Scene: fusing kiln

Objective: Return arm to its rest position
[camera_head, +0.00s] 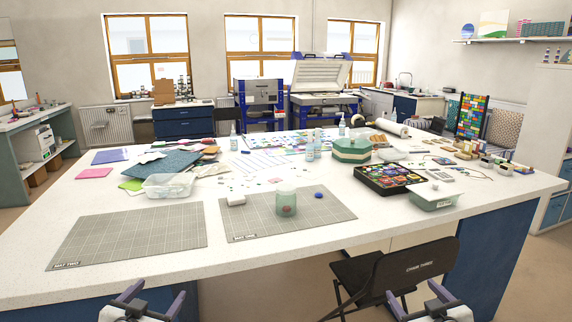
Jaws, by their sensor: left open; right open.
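My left gripper (148,302) is at the bottom edge, left of the middle, in front of the white worktable (300,235). Its two dark fingers are apart with nothing between them. My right gripper (423,300) is at the bottom edge on the right, near the folding chair. Its fingers are apart and nothing shows between them. Both grippers are low, apart from the tabletop. Most of both arms is out of view.
Two grey cutting mats lie near the table's front, one left (130,235) and one right (330,215). A greenish jar (286,203) stands on the right mat with a white block (236,199) and blue piece (319,195). A black folding chair (400,272) stands against the front.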

